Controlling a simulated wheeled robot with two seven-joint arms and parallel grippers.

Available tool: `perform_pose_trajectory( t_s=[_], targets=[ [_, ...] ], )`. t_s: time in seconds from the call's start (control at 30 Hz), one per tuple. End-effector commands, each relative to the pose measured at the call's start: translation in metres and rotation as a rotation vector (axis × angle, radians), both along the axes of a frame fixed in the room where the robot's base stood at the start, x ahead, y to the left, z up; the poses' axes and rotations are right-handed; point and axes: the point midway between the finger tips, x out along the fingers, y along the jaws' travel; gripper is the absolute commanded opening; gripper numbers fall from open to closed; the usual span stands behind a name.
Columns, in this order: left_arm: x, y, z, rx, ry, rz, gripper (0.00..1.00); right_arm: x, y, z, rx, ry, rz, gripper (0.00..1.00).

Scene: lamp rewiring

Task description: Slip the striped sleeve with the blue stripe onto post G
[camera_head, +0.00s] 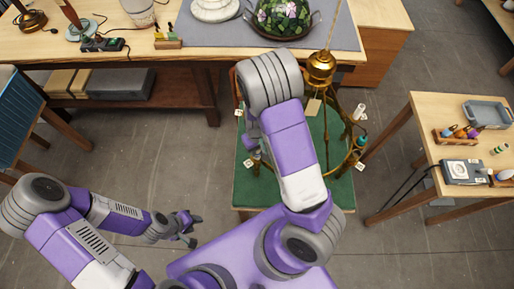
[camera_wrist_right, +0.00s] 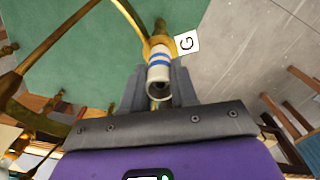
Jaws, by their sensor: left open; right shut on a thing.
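The white sleeve with blue bands (camera_wrist_right: 158,68) is between the fingers of my right gripper (camera_wrist_right: 156,90), which is shut on it. Its open near end faces the right wrist camera. Its far end meets the brass holder beside the tag marked G (camera_wrist_right: 187,43); I cannot tell whether it is around post G, which is hidden there. In the head view the brass lamp frame (camera_head: 320,68) stands on a green mat (camera_head: 290,190), and my right arm hides the sleeve and most of the right gripper. My left gripper (camera_head: 190,230) is open and empty, over the floor.
The right table holds a grey tray (camera_head: 487,113), a wooden rack (camera_head: 457,134) and a device (camera_head: 463,172). A workbench (camera_head: 190,45) lies behind.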

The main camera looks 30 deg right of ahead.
Motion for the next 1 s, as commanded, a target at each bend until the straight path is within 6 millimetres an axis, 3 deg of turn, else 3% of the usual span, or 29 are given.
perform_pose_trajectory(
  t_s=[0.43,0.47,0.63,1.0],
  targets=[
    [-0.0001,0.0000,-0.0017,0.000,0.000,0.000,0.40,0.0001,0.0001,-0.0028,0.000,0.000,-0.001,0.00],
    [-0.0001,0.0000,-0.0017,0.000,0.000,0.000,0.40,0.0000,0.0001,-0.0028,0.000,0.000,-0.001,0.31],
    [-0.0001,0.0000,-0.0017,0.000,0.000,0.000,0.40,0.0000,0.0002,-0.0027,0.000,0.000,0.000,0.57],
    [-0.0001,0.0000,0.0001,0.000,0.000,0.000,0.40,0.0004,0.0005,0.0042,0.000,-0.001,0.001,0.57]
  ],
)
